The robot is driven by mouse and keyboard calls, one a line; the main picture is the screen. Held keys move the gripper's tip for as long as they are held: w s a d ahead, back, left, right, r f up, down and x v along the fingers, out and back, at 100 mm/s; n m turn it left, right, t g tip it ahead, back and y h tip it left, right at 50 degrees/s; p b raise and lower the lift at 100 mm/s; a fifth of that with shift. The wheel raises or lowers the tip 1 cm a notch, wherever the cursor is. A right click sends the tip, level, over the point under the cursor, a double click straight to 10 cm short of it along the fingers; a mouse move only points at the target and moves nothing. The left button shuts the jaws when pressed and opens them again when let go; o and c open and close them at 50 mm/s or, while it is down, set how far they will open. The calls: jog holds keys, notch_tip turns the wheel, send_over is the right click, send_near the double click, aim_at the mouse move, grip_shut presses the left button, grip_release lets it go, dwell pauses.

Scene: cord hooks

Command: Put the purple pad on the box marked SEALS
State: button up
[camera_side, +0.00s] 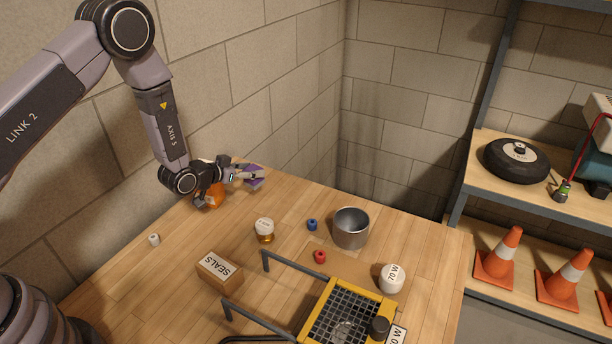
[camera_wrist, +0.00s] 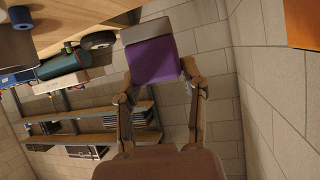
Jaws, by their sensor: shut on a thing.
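My gripper (camera_side: 247,175) is shut on the purple pad (camera_side: 254,181), at the far left part of the table near the block wall. In the wrist view the pad (camera_wrist: 153,61) sits between the two fingers, purple on its near face and grey at its far end. The cardboard box marked SEALS (camera_side: 219,270) stands on the table, nearer the camera and below my gripper in the side view. Its lettered top is bare. The pad is apart from the box.
An orange object (camera_side: 215,199) is partly behind my gripper. A white-capped jar (camera_side: 264,230), a blue piece (camera_side: 312,224), a red piece (camera_side: 320,256), a metal pot (camera_side: 351,228) and a yellow-framed grid (camera_side: 346,315) with grey bars stand right of the box. A small white roll (camera_side: 154,239) lies left.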

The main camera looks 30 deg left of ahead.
notch_tip(320, 180, up, 2)
jog(key=shift+s+d+r, duration=0.1)
jog(key=s+d+r+m+g+h, duration=0.2)
jog(key=s+d+m+g+h, duration=0.25)
jog(key=s+m+h, duration=0.3)
jog(key=m+g+h, duration=0.3)
jog(key=m+g, duration=0.5)
jog(key=m, duration=0.1)
send_over(214, 264)
jog(key=shift+n, duration=0.25)
notch_tip(214, 264, down, 7)
jog(key=shift+d+r, duration=0.1)
jog(key=o, duration=1.1)
jog(key=shift+o, duration=0.2)
